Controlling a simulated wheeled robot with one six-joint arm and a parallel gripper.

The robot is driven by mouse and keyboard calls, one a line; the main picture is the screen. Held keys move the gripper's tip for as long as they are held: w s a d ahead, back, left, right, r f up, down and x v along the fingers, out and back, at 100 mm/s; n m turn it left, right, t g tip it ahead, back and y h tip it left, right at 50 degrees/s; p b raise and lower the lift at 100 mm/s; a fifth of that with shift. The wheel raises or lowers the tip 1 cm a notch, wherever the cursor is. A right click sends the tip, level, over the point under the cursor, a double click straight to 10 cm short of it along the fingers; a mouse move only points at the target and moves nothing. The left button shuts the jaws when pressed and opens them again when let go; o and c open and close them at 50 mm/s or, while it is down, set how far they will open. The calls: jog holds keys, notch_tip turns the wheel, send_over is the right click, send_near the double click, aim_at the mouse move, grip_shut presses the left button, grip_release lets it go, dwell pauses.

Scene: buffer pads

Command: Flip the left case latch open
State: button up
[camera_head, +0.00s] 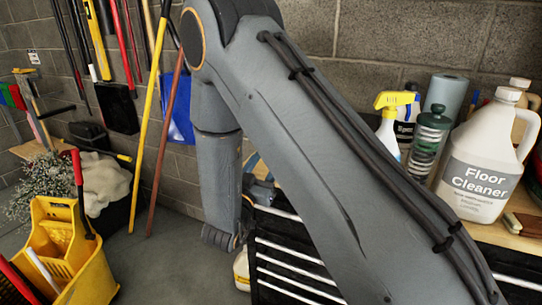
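My grey arm fills the middle of the head view and hides much of the scene behind it. Its wrist hangs down left of a black tool chest (272,250). My gripper's fingers do not show, so I cannot see what they hold or touch. No case and no latch can be made out. Part of the chest's top is hidden behind my arm.
A yellow mop bucket (85,265) stands lower left. Long-handled tools lean against the block wall. Floor between is clear.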

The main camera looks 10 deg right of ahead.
jog(key=shift+r, duration=0.15)
jog(key=b, duration=0.1)
jog(key=r+g+b, duration=0.1)
jog(key=shift+w+d+b, duration=0.15)
jog(key=shift+w+b, duration=0.2)
jog(key=shift+b, duration=0.05)
jog(key=r+g+y+b, duration=0.1)
jog(key=b, duration=0.1)
jog(key=shift+s+d+g+y+b, duration=0.1)
jog(key=shift+g+y+b, duration=0.2)
jog(key=shift+y, duration=0.1)
jog(key=p+x, duration=0.1)
jog(key=x, duration=0.6)
jog(key=shift+w+d, duration=0.15)
jog(key=shift+w, duration=0.05)
